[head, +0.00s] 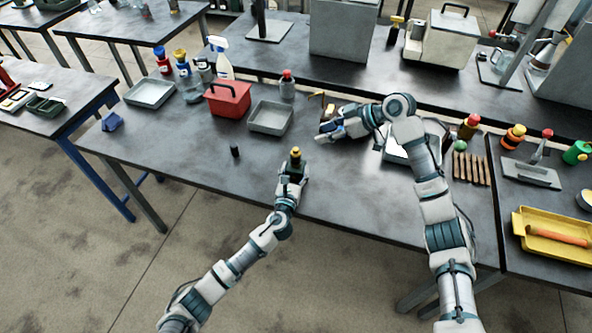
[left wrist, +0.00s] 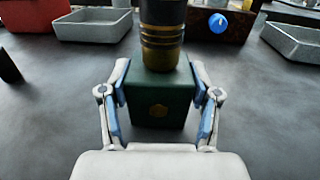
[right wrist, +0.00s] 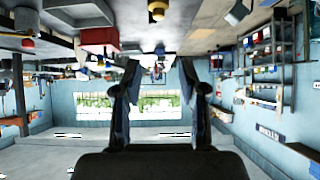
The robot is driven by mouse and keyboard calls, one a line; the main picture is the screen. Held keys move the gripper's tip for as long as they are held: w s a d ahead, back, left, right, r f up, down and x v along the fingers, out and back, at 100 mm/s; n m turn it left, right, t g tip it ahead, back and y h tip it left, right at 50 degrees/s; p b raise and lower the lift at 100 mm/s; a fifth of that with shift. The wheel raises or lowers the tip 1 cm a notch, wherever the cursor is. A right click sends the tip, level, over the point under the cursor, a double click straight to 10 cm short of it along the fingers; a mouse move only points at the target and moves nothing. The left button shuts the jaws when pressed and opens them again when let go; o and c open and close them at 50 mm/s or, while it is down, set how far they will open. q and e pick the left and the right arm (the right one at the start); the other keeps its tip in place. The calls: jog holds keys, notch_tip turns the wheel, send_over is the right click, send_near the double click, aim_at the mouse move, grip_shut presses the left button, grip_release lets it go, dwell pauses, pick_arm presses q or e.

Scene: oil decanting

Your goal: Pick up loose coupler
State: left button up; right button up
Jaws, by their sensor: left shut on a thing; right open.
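My left gripper (head: 291,176) is shut on a dark green block (left wrist: 158,98) with a hexagonal brass mark. A black and brass cylinder (left wrist: 162,35) stands upright on the block; its yellow top shows in the head view (head: 296,152). A small black cylinder (head: 234,151), possibly the loose coupler, stands on the table to the left of this gripper; part of it shows at the left edge of the left wrist view (left wrist: 9,66). My right gripper (head: 326,132) is open and empty above the table; its fingers (right wrist: 162,88) are apart in the right wrist view.
A red bin (head: 228,100), a grey tray (head: 270,118) and another grey tray (head: 150,93) stand farther back. A brown box with a blue knob (left wrist: 218,22) is behind the green block. The table's front left is mostly clear.

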jog(key=shift+d, duration=0.8)
jog(key=shift+o, duration=1.2)
jog(key=shift+d+f, duration=0.1)
jog(key=shift+d, duration=0.05)
jog(key=shift+o, duration=0.9)
jog(key=shift+a, duration=0.2)
jog(key=m+h, duration=0.9)
jog(key=m, duration=0.4)
send_near(300, 154)
jog(key=x, duration=0.6)
jog(key=shift+w+d+f, duration=0.2)
jog(key=shift+w+d, duration=0.1)
jog(key=shift+w, duration=0.2)
jog(key=shift+a+x, duration=0.1)
jog(key=shift+x, duration=1.35)
jog(key=shift+a+x, duration=0.15)
jog(key=shift+x, duration=1.35)
